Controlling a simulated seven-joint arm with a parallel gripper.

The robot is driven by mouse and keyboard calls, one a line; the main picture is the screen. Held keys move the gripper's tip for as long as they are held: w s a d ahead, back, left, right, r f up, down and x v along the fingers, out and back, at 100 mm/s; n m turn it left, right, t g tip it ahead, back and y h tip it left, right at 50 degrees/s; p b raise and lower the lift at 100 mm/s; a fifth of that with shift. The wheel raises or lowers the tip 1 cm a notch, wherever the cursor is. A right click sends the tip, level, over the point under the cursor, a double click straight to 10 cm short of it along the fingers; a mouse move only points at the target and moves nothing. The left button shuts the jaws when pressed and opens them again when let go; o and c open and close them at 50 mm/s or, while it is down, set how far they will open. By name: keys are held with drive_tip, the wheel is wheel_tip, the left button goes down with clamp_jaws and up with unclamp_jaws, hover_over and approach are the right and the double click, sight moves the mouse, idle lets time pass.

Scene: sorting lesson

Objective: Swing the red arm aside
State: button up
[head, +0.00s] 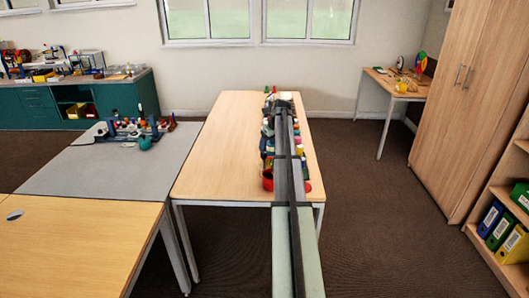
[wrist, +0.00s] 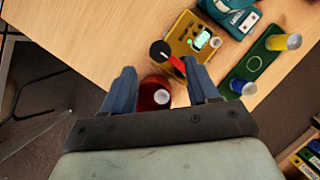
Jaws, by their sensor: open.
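The red arm (wrist: 177,63) is a short bar on a yellow box (wrist: 188,40) in the wrist view. One end is by a round black knob (wrist: 159,53), and the bar slants down towards my right finger. My gripper (wrist: 160,68) is open, with its two blue-grey fingers apart and nothing held between them. The right fingertip is close to the red arm; I cannot tell whether they touch. A small green screen shows on the box. In the head view my own arm covers most of this area, and I cannot make out the red arm there.
A red round object (wrist: 154,94) is seen between my fingers, near the table edge. A teal device (wrist: 232,14) and a green board (wrist: 262,60) with a yellow cylinder (wrist: 283,41) and a blue one (wrist: 243,88) lie right. The wooden table (head: 220,140) is bare on its left.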

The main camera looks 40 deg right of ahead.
sight(264, 152)
drive_tip(key=shift+x, duration=3.05)
drive_tip(key=c, duration=1)
